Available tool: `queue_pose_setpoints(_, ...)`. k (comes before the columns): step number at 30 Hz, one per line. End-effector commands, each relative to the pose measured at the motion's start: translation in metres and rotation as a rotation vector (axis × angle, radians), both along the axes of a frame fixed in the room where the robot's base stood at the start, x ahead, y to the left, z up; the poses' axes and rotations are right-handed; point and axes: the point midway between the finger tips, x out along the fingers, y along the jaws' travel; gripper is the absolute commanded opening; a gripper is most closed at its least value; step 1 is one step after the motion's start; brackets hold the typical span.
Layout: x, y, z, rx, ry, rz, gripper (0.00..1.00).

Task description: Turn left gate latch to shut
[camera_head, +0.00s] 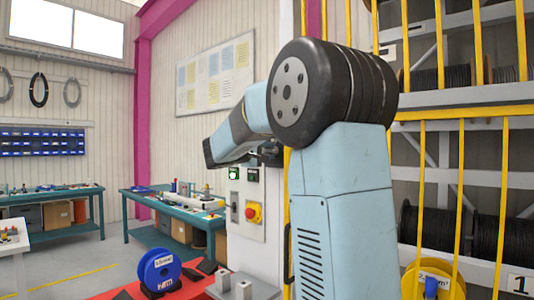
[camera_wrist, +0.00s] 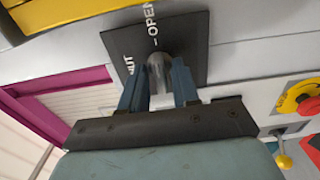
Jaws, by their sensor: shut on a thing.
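In the wrist view a black latch plate (camera_wrist: 192,28) carries white lettering; "OPEN" is readable and a second word, partly hidden, ends in "UT". A grey metal round latch piece (camera_wrist: 158,66) stands out from the plate. My gripper (camera_wrist: 159,78) has its two blue-grey fingers on either side of this latch piece, shut on it. How far the latch is turned cannot be told, as its pointer or handle shape is hidden between the fingers. In the head view the latch is hidden, and my arm covers much of the area beside the yellow gate (camera_head: 461,190).
A control panel with a red knob on yellow (camera_head: 253,213) is on the white post; its red knob also shows in the wrist view (camera_wrist: 308,105). Cable reels (camera_head: 483,240) stand behind the yellow bars. A blue reel (camera_head: 159,271) sits on a red surface at the front.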

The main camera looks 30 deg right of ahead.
Motion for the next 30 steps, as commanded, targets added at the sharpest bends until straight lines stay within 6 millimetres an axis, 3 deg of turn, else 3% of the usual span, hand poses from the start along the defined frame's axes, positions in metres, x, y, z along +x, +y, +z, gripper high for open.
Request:
queue_pose_setpoints(11, 0.0008, -0.0002, -0.0038, -0.04, 0.127, 0.002, 0.0)
queue_pose_setpoints(30, 0.001, -0.0003, -0.0053, -0.238, 0.679, 0.003, 0.0)
